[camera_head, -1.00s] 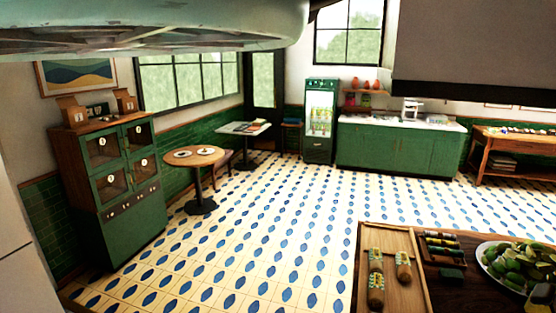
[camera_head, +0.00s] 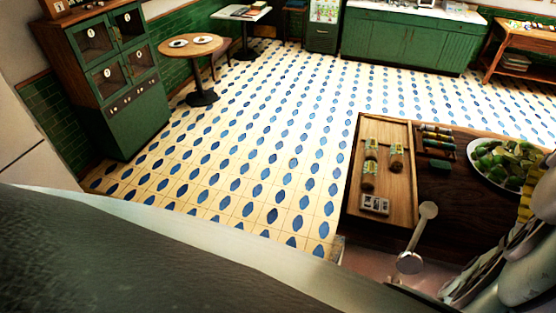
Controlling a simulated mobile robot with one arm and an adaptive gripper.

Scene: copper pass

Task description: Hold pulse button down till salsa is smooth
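I cannot make out a blender, a pulse button or any salsa in the head view. My gripper does not show clearly enough to be picked out. A large dark grey, pale-edged shape fills the lower left and hides what is below it; I cannot tell whether it is part of me. A wooden tray (camera_head: 400,205) with several small labelled jars (camera_head: 369,165) and a small box (camera_head: 375,204) lies on the dark wooden counter (camera_head: 450,200) at the right.
A plate of limes (camera_head: 505,160) is at the counter's right. A pale ladle-like utensil (camera_head: 428,222) stands near its front, beside blurred pale shapes. Beyond are a green cabinet (camera_head: 140,118), a round table (camera_head: 190,47) and green counters (camera_head: 400,40). The tiled floor (camera_head: 270,130) between is clear.

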